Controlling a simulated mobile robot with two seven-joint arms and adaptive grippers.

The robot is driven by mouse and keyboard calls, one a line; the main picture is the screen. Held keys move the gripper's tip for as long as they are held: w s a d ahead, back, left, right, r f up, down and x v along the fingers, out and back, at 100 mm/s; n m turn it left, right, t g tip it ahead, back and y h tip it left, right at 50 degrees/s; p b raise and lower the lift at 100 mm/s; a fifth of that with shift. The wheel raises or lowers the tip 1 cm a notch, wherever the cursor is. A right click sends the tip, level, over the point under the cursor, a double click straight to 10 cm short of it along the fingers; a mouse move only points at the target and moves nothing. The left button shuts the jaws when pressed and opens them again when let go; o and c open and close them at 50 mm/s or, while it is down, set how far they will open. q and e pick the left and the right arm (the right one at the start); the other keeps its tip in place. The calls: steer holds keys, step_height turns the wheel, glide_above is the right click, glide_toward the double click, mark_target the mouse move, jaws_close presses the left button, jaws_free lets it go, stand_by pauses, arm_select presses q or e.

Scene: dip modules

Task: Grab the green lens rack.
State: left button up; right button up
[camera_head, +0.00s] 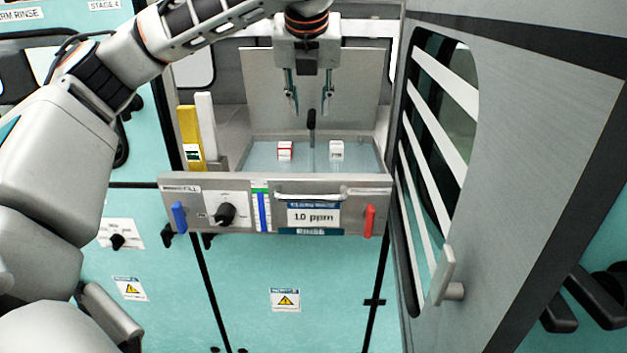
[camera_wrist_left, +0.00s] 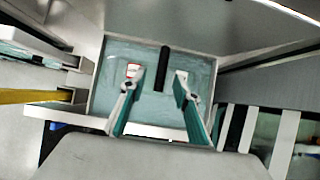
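I cannot make out a green lens rack in either view. My left gripper (camera_head: 310,105) hangs fingers down above a shallow bath (camera_head: 262,157) of pale blue liquid, open and with nothing between its fingers. In the left wrist view the gripper (camera_wrist_left: 158,86) also shows open over the bath. A small white block with red edges (camera_head: 285,151) and a plain white block (camera_head: 336,151) are in the bath, apart from each other. In the wrist view the fingers partly cover both blocks. My right gripper is not in view.
A black upright rod (camera_head: 311,128) stands between the blocks. Yellow (camera_head: 188,128) and white (camera_head: 207,125) upright pieces stand left of the bath. A front panel (camera_head: 245,185) carries a knob, handle and "10 ppm" label. An open grey door (camera_head: 530,130) stands close on the right.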

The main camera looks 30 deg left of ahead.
mark_target(312, 115)
arm_select(q)
steer(key=shift+w+x, duration=0.2)
steer(key=shift+x, duration=2.7)
steer(key=shift+r, duration=0.15)
steer(key=shift+r, duration=0.1)
jaws_close()
